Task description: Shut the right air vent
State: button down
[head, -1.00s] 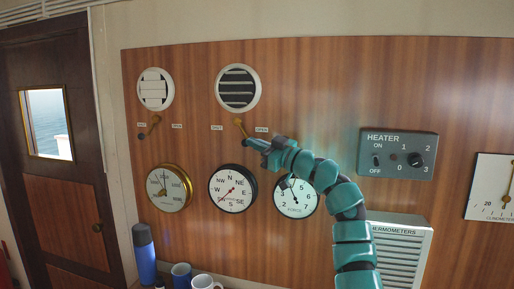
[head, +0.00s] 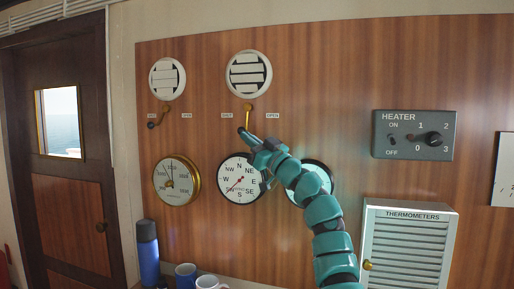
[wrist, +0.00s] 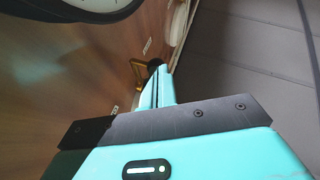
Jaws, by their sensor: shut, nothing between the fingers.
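The right air vent (head: 249,70) is a round white grille high on the wooden panel; its slats show mostly white with dark gaps between them. Its brass lever (head: 248,108) hangs below it, pointing about straight down between the SHUT label (head: 227,115) on the left and the OPEN label (head: 272,115) on the right. My gripper (head: 246,134) is shut and empty, its tips at the lever's lower end; I cannot tell whether they touch. In the wrist view, the closed fingers (wrist: 161,88) are beside the brass lever (wrist: 137,75) and its dark knob.
The left vent (head: 167,77) has white slats and its lever (head: 162,112) tilts down-left. A brass dial (head: 172,182) and a compass dial (head: 238,183) sit below the levers. A heater box (head: 414,135) and thermometer cabinet (head: 407,245) are at the right.

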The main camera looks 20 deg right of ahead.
jog(key=shift+w+a, duration=0.65)
jog(key=shift+a, duration=0.3)
jog(key=shift+w+a, duration=0.6)
jog(key=shift+a, duration=0.35)
